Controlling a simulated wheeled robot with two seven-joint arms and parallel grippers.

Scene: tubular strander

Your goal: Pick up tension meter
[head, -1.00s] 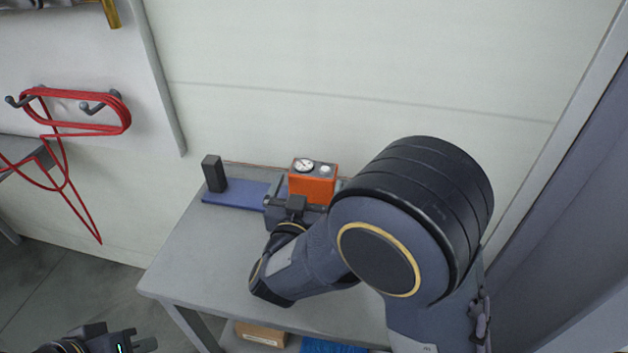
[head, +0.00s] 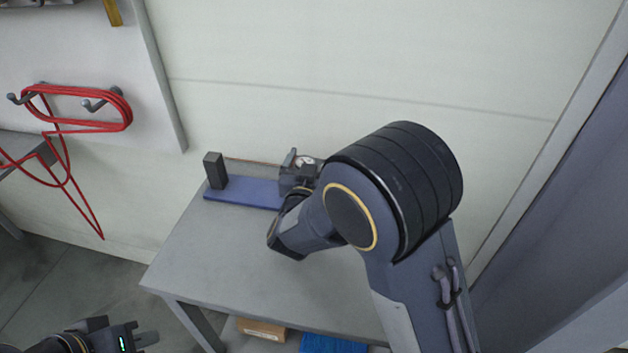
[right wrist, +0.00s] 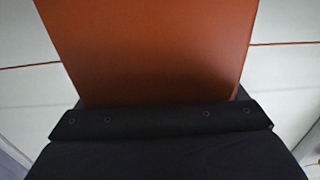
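The tension meter, an orange box with a round white dial, stands at the back of the grey table. In the head view only its dial (head: 306,161) shows beside my right arm, which hides the rest. In the right wrist view its plain orange face (right wrist: 150,50) fills the upper middle, close to the dark gripper body. My right gripper (head: 298,168) is at the meter, with one finger at its left side. The other finger is hidden, so I cannot tell whether it grips. My left gripper (head: 146,339) is low at the left, off the table and empty.
A blue flat base (head: 243,192) with a black upright block (head: 215,170) lies left of the meter. The grey table (head: 215,250) is clear in front. A cardboard box (head: 262,329) and a blue item (head: 333,344) are underneath. Red cable (head: 80,110) hangs on the wall at left.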

